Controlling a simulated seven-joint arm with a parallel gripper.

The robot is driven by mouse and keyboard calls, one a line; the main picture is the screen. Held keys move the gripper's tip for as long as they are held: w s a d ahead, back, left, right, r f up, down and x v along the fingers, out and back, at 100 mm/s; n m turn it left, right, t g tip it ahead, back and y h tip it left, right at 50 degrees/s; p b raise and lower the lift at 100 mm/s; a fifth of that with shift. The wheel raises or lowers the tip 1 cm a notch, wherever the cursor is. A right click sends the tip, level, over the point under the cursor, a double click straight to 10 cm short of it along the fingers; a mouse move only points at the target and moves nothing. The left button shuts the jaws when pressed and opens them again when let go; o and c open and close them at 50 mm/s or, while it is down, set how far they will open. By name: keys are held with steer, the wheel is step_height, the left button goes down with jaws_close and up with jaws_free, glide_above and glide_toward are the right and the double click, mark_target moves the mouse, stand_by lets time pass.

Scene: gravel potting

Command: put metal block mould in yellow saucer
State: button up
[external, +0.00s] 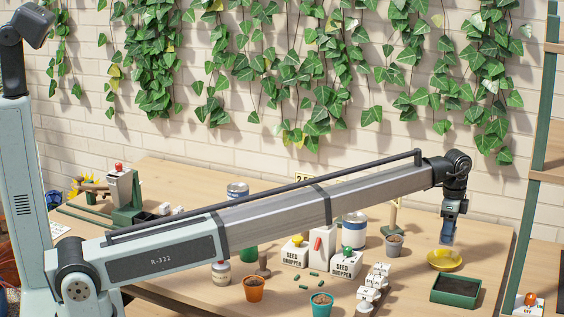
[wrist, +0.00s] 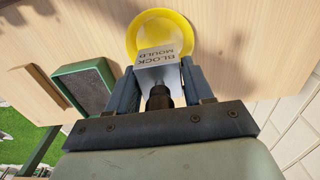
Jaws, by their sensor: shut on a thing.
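My gripper (external: 449,236) is shut on the metal block mould (wrist: 158,58), a grey metal piece with its name lettered upside down in the wrist view. The mould sits between the two blue-grey fingers (wrist: 157,75). The yellow saucer (external: 445,264) lies on the table just below my gripper in the external view. In the wrist view the saucer (wrist: 133,30) is behind the mould, which overlaps its near part. In the external view the mould is too small to make out clearly. The mould appears to be above the saucer; I cannot tell whether they touch.
A dark green tray (external: 436,293) stands just in front of the saucer and also shows in the wrist view (wrist: 110,74). A grey pot (external: 393,245), white seed droppers (external: 346,266) and small white switches (external: 371,285) stand to the left. Bare table lies right of the saucer.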

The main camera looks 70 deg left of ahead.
steer(key=shift+f, duration=3.3)
steer(key=shift+f, duration=0.2)
steer(key=o, duration=1.2)
steer(key=shift+r, duration=0.1)
step_height(320, 180, up, 12)
steer(key=shift+r, duration=0.1)
